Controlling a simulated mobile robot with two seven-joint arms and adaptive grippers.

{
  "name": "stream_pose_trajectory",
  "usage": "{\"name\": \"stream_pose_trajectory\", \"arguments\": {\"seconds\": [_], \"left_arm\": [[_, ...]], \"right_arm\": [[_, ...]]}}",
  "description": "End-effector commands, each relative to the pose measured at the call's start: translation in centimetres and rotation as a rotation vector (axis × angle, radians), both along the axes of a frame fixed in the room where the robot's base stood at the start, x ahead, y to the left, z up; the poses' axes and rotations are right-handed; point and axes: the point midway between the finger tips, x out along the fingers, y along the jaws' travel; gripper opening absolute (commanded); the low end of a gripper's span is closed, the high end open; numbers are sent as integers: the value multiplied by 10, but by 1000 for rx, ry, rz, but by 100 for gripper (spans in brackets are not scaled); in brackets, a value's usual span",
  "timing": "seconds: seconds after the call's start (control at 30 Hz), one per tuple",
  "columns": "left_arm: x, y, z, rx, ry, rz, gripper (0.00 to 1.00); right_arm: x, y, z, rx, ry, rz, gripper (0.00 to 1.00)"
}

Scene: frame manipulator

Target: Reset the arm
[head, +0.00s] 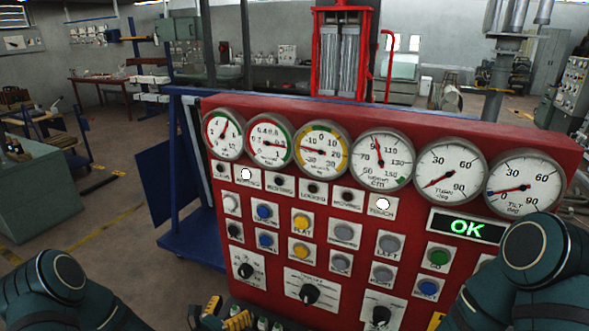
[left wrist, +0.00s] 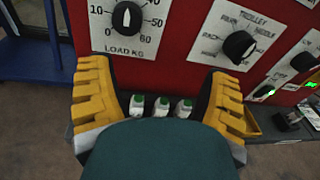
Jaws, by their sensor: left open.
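The task names only the arm. My left gripper (head: 222,316) shows at the bottom edge of the head view, low in front of the red panel (head: 330,225). In the left wrist view my left gripper (left wrist: 160,75) has its two yellow fingers wide apart, with nothing held between them. My right arm comes in at the lower right of the head view. A small yellow part at the bottom edge there may be its gripper; its jaws cannot be made out.
Round gauges (head: 381,158) line the panel's top, above buttons and knobs. A green OK display (head: 467,226) is lit at the right. A blue frame (head: 190,235) stands left of the panel. Floor at the left is open, with a workbench (head: 40,195) at the edge.

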Motion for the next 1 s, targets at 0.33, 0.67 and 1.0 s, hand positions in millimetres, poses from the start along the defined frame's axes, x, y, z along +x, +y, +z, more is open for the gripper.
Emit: {"name": "stream_pose_trajectory", "arguments": {"seconds": [0.33, 0.67, 1.0], "left_arm": [[-139, -132, -72, 338, 144, -863, 78], [-245, -115, -148, 970, 26, -1501, 78], [-227, -91, -183, 1657, -471, -1699, 78]], "right_arm": [[-1, 2, -39, -3, 5, 2, 0], [-3, 3, -73, -7, 10, 4, 0], [-5, 4, -104, -11, 16, 6, 0]]}}
